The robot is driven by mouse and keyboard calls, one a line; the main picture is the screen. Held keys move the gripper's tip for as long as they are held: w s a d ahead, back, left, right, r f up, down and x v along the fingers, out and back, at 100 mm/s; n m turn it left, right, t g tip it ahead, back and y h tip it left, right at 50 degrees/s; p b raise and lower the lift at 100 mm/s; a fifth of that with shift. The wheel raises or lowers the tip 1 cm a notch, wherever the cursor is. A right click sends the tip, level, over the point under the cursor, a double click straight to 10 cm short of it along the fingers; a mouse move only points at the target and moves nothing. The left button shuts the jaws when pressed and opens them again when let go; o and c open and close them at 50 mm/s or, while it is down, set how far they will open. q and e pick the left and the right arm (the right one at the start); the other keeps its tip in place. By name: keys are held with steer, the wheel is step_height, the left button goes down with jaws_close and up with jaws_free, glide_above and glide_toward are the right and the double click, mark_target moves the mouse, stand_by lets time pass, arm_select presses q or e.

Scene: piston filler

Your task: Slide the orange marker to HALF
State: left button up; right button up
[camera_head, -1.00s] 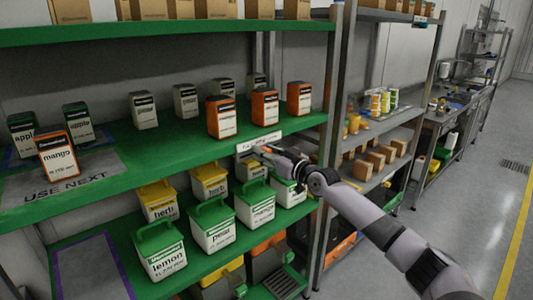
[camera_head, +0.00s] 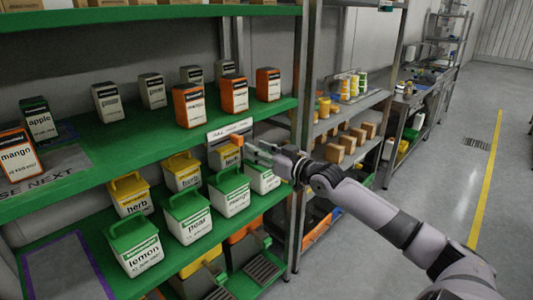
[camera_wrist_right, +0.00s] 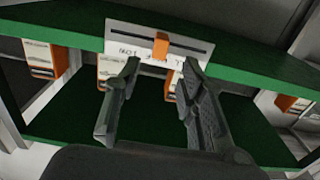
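The orange marker (camera_head: 237,139) sits on a white card (camera_head: 216,133) fixed to the front edge of the green shelf. In the right wrist view, the marker (camera_wrist_right: 161,44) is near the middle of the dark slot along the card (camera_wrist_right: 125,41). The card's lettering is partly covered and too small to read surely. My right gripper (camera_head: 254,151) is just right of the marker in the head view. In the right wrist view, its two fingers (camera_wrist_right: 160,75) are spread, with the marker beyond the gap between their tips, apparently untouched. My left gripper is not in view.
Orange-topped boxes (camera_head: 234,95) stand on the shelf above the card. A metal upright (camera_head: 304,120) stands right of my gripper. The floor at right (camera_head: 500,210) is clear.

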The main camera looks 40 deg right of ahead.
steer(key=shift+s+d, duration=0.1)
steer(key=shift+s, duration=1.2)
steer(key=s+d+f+m+g+h, duration=0.15)
steer(key=d+f, duration=0.25)
steer(key=f, duration=0.9)
steer(key=s+d+f+m+g+h, duration=0.1)
steer(key=s+d+f+g+h, duration=0.15)
steer(key=f, duration=1.15)
steer(key=s+a+f+g, duration=0.2)
steer(key=s+f, duration=0.4)
steer(key=f, duration=0.5)
steer(key=s+a+f+g, duration=0.25)
steer(key=s+f, duration=0.35)
steer(key=f, duration=0.5)
steer(key=s+a+f+n+g+y, duration=0.1)
steer(key=s+a+f+g, duration=0.1)
steer(key=s+a+f, duration=0.6)
steer(key=s+a+f+n+g+y, duration=0.1)
steer(key=s+a+f+n+g, duration=0.1)
steer(key=s+a+f, duration=0.6)
steer(key=s+a+f+n+g, duration=0.1)
steer(key=s+a+f+g, duration=0.3)
steer(key=s, duration=1.4)
steer(key=a+f, duration=0.4)
steer(key=a, duration=0.3)
steer(key=shift+a+y, duration=0.15)
steer(key=shift+y, duration=0.25)
steer(key=shift+s+g, duration=0.1)
steer(key=shift+g, duration=0.15)
